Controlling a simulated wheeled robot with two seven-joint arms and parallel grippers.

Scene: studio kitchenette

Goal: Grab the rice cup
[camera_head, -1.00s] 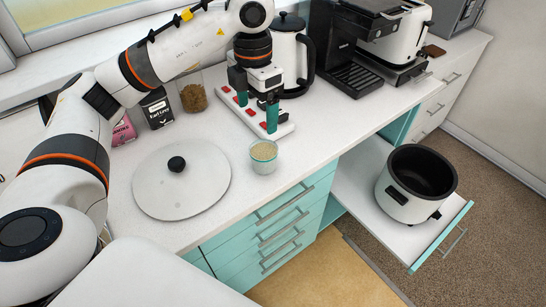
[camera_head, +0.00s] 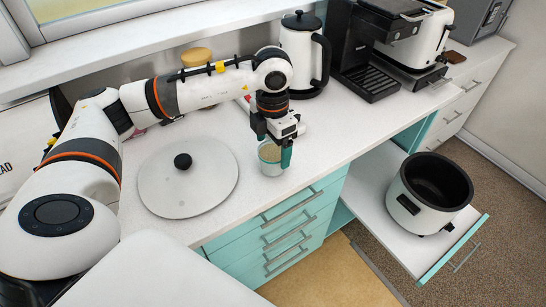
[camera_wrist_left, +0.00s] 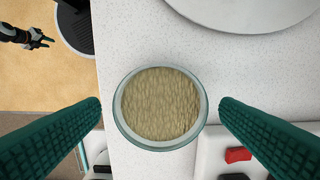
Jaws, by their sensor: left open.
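The rice cup (camera_head: 271,160) is a small clear glass filled with pale grain, upright on the white counter near its front edge. My left gripper (camera_head: 277,152) is right over it in the head view, with its green fingers pointing down. In the left wrist view the cup (camera_wrist_left: 160,108) lies between the two open green fingertips (camera_wrist_left: 160,106), with a gap on each side. The gripper partly hides the cup in the head view. My right gripper (camera_wrist_left: 38,40) shows small at the upper left of the wrist view; its jaws look apart.
A round lid (camera_head: 187,184) with a black knob lies left of the cup. A power strip with red switches (camera_wrist_left: 238,155) is close by. A kettle (camera_head: 301,55) and coffee machine (camera_head: 358,50) stand behind. A rice cooker (camera_head: 429,190) sits on the pulled-out shelf at right.

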